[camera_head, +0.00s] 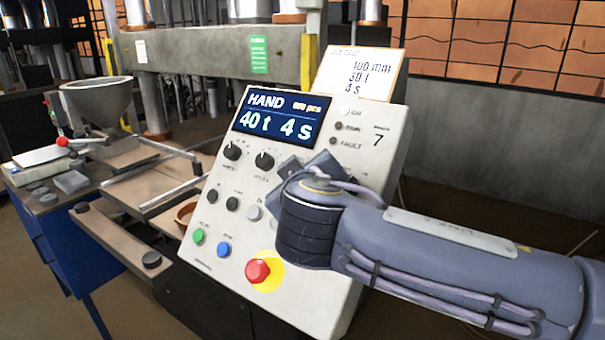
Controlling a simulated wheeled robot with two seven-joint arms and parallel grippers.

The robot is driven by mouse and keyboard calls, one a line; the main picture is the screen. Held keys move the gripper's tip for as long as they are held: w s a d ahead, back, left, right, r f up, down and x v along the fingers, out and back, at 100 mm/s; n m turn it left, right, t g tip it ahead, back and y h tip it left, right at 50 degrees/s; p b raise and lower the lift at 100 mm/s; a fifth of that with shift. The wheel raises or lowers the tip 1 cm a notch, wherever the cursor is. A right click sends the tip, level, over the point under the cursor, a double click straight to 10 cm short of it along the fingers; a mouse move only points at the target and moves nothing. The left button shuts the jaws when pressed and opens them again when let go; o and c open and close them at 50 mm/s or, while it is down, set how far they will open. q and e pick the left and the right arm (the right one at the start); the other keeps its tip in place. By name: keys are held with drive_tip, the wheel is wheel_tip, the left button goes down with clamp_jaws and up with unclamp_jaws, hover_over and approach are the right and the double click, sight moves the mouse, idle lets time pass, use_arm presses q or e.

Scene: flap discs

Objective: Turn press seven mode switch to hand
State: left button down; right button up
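The press seven control panel (349,212) is a light, tilted box marked 7. Its display (275,115) reads HAND, 40 t and 4 s. Two black knobs show under the display, one at the left (232,151) and one right of it (264,160). My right arm comes in from the right, and my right gripper (303,172) is at the panel, just right of these knobs. The wrist hides its fingertips and whatever control lies behind them, so I cannot tell whether it is shut or touching a switch. No switch labelled as mode can be made out. My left gripper is not in view.
A red stop button (258,271) on yellow, a green button (198,236) and a blue button (224,250) sit low on the panel. A white card (357,73) reading 100 mm, 30 t, 4 s stands behind it. A funnel (97,100) and press parts stand left.

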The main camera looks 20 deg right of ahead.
idle(0.4)
drive_tip(key=o, duration=1)
drive_tip(key=shift+c, duration=0.2)
drive_tip(key=b+v, duration=0.1)
drive_tip(key=v, duration=0.6)
drive_tip(key=shift+s+r, duration=0.15)
drive_tip(key=shift+s, duration=0.2)
drive_tip(key=shift+a, duration=0.15)
